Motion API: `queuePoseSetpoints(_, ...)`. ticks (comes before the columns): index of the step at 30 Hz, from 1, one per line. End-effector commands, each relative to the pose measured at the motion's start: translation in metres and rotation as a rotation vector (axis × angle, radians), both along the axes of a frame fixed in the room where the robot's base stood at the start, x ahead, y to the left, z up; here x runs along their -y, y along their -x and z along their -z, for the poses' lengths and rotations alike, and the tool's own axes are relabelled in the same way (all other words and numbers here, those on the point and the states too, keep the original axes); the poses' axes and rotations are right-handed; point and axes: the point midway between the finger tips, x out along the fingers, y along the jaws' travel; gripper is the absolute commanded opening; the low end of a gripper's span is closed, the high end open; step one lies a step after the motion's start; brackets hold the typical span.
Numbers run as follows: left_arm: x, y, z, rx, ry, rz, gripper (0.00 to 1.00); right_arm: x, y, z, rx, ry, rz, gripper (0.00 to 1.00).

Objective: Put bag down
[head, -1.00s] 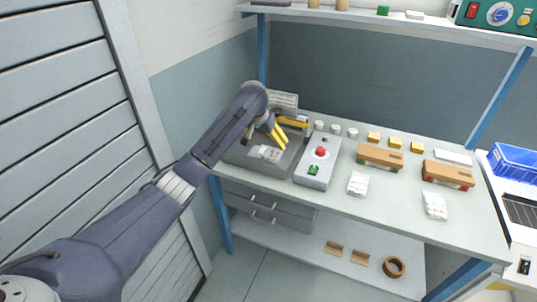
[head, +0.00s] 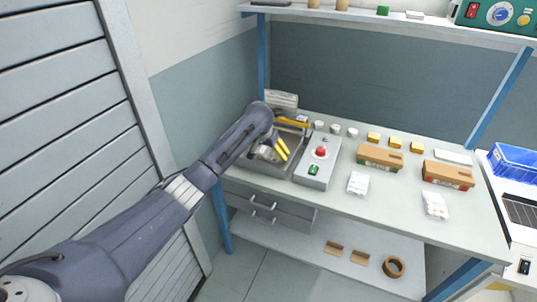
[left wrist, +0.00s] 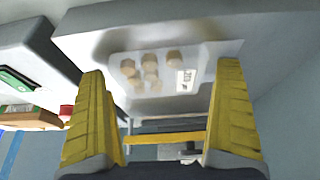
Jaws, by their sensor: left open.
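A clear bag (left wrist: 155,75) with several round tan pieces and a small printed label lies on a grey surface in the left wrist view. My left gripper (head: 283,153) is over the grey machine (head: 255,166) at the left end of the bench. Its yellow fingers are open, and in the left wrist view the gripper (left wrist: 162,72) has one finger to each side of the bag. I cannot tell whether the fingers touch it. In the head view my gripper hides this bag. My right gripper is not in view.
A control box with a red button (head: 320,152) stands right of the machine. A yellow bar (head: 292,122) crosses the machine's back. Two white bags (head: 358,183) (head: 435,205) and two brown cartons (head: 380,158) (head: 447,175) lie farther right. The bench front is clear.

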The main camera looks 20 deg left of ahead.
Motion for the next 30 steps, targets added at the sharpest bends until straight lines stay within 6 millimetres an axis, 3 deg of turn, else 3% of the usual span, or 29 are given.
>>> queuePoseSetpoints(7,0.0003,-0.0005,0.0003,0.001,0.000,0.000,1.00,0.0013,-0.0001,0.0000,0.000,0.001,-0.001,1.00)
queuePoseSetpoints(20,0.0003,-0.0004,0.0003,0.001,0.000,-0.001,0.52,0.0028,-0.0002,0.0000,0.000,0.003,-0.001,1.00)
queuePoseSetpoints(30,0.0005,-0.0005,-0.0010,0.001,0.001,0.000,0.51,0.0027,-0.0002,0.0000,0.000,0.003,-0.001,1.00)
